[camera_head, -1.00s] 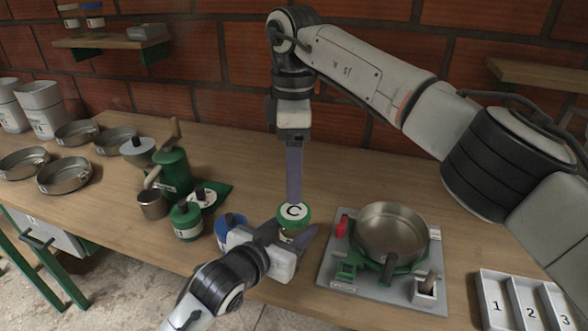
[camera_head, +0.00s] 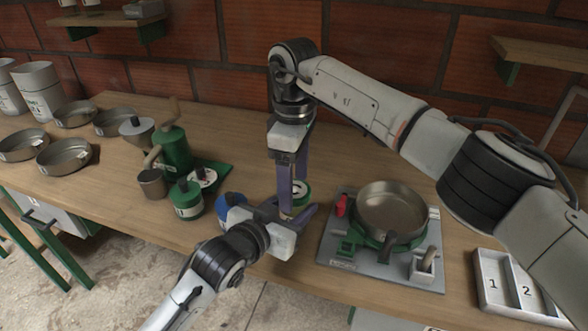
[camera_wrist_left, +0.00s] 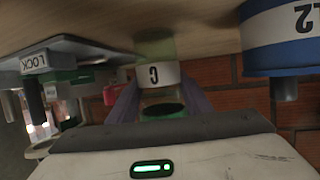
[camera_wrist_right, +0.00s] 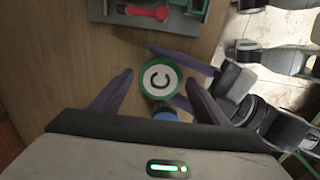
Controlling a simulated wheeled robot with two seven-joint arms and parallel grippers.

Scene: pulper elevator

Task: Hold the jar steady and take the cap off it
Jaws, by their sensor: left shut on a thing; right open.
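The jar (camera_wrist_left: 158,75), marked C, stands upright on the bench with a green-rimmed cap (camera_head: 301,189) at its top. My left gripper (camera_head: 292,213) is shut on the jar's body from the front, one finger on each side. My right gripper (camera_head: 293,195) points down from above, open, with its fingers apart on either side of the cap. The right fingers partly hide the cap in the head view. Whether they touch it I cannot tell.
A blue-topped container (camera_head: 229,205) stands close left of the jar. A grey plate (camera_head: 335,250) with a steel pan (camera_head: 391,209) is close right. Green canisters (camera_head: 186,197) stand further left. A numbered tray (camera_head: 490,290) is at right. The bench behind the jar is clear.

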